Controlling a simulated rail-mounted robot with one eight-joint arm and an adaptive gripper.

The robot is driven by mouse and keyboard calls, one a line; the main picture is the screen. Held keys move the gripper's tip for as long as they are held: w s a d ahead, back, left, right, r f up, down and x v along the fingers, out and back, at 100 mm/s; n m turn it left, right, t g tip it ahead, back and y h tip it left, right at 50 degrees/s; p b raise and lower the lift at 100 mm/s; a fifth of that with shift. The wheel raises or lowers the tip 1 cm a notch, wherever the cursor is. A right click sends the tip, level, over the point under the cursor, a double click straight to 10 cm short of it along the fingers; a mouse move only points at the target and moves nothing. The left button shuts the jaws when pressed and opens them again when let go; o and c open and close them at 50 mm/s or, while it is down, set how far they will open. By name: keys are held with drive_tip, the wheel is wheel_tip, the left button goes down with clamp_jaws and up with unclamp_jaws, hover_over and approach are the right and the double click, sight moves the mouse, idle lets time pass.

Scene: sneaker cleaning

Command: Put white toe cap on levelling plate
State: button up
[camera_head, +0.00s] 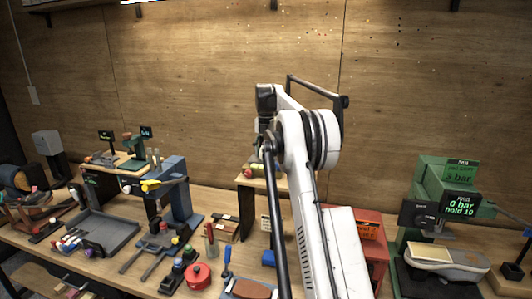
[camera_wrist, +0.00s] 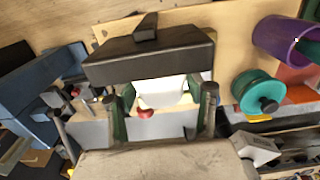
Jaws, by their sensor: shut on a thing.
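In the wrist view my gripper (camera_wrist: 162,104) is shut on the white toe cap (camera_wrist: 162,88), with one dark finger on each side of it. A small red piece (camera_wrist: 145,113) shows just below the cap. A black block (camera_wrist: 150,56) with a raised knob lies across the picture just beyond the cap and hides part of what is behind it. I cannot tell whether the cap touches this block. I cannot clearly pick out the levelling plate in either view. In the head view my arm hides my gripper and the cap.
Beside the block, a teal spool (camera_wrist: 258,93) and a purple cylinder (camera_wrist: 280,40) stand on a wooden surface (camera_wrist: 226,62). A blue fixture (camera_wrist: 35,95) is at left. In the head view a green press (camera_head: 450,190) stands right, a grey tray (camera_head: 105,232) left.

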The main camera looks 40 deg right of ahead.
sight(266, 150)
drive_tip(key=shift+f, duration=0.15)
drive_tip(key=shift+f, duration=0.15)
drive_tip(key=o, duration=1.3)
drive_tip(key=shift+c, duration=0.2)
wheel_tip(266, 150, up, 12)
